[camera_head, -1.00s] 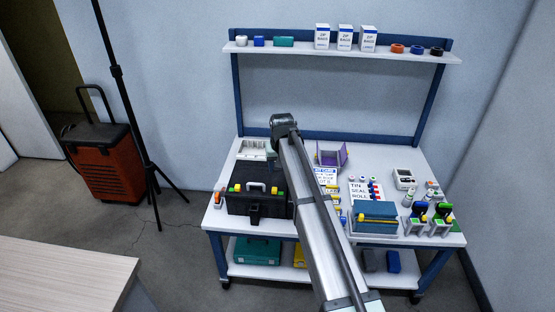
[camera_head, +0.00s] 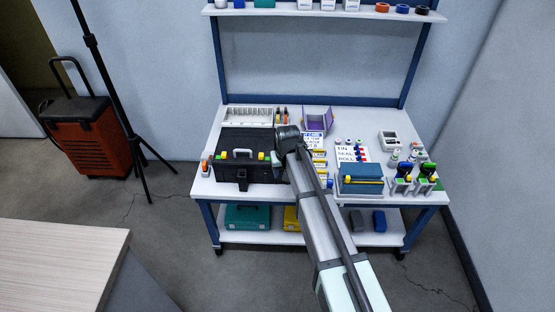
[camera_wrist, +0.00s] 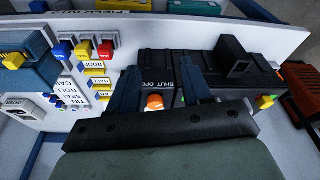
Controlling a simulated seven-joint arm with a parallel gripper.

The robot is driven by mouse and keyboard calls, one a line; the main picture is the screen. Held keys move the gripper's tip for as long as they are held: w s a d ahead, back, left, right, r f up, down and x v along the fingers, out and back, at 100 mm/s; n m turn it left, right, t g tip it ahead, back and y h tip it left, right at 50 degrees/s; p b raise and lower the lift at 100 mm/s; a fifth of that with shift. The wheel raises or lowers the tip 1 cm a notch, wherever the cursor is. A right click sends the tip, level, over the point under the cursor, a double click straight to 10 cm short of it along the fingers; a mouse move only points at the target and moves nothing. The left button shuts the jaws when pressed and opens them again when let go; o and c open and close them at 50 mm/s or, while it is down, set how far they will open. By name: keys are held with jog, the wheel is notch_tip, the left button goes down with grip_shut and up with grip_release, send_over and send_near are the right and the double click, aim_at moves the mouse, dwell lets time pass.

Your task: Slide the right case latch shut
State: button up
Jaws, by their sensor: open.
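The black case (camera_head: 235,140) stands at the left of the bench in the head view. Its left latch (camera_head: 222,155) and right latch (camera_head: 262,156) show as small coloured spots beside the handle (camera_head: 242,152). In the wrist view, my gripper (camera_wrist: 161,78) is open, with its two dark fingers apart at the case front. Between them show a SHUT/OPEN label (camera_wrist: 160,84) and an orange piece (camera_wrist: 154,102), which seems to be the right latch. I cannot tell whether a finger touches it. In the head view my wrist hides the case's right end.
A card with coloured pieces (camera_wrist: 85,50) lies close beside the case. A blue box (camera_head: 360,178) stands further right, and a purple bin (camera_head: 318,117) is behind. A light tray (camera_head: 245,115) sits behind the case. The bench's front edge is just before the case.

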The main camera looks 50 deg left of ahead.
jog(key=d+f, duration=0.6)
jog(key=d, duration=0.2)
jog(key=d+f+m+h, duration=0.1)
jog(key=d+f, duration=0.5)
jog(key=d, duration=0.2)
jog(key=shift+s+d+g+h, duration=0.25)
jog(key=shift+d+g+h, duration=0.05)
jog(key=shift+g, duration=0.1)
jog(key=shift+f, duration=0.1)
jog(key=s+d+f+m+g+h, duration=0.1)
jog(key=s+d+f, duration=0.3)
jog(key=d, duration=0.7)
jog(key=s+d+f+m+g+h, duration=0.1)
jog(key=s+d+f+m, duration=0.1)
jog(key=d+f, duration=0.65)
jog(key=s+d+f+m+g, duration=0.1)
jog(key=s+d+f, duration=0.15)
jog(key=d, duration=1.05)
jog(key=s+d+f+m+g, duration=0.2)
jog(key=s+d, duration=0.4)
jog(key=d, duration=0.4)
jog(key=s+d+f+m+g+y, duration=0.1)
jog(key=s+d+f+m+g, duration=0.1)
jog(key=s+d+f+m, duration=0.2)
jog(key=s+d, duration=0.3)
jog(key=d, duration=0.4)
jog(key=shift+s+m, duration=0.25)
jog(key=shift+m, duration=0.15)
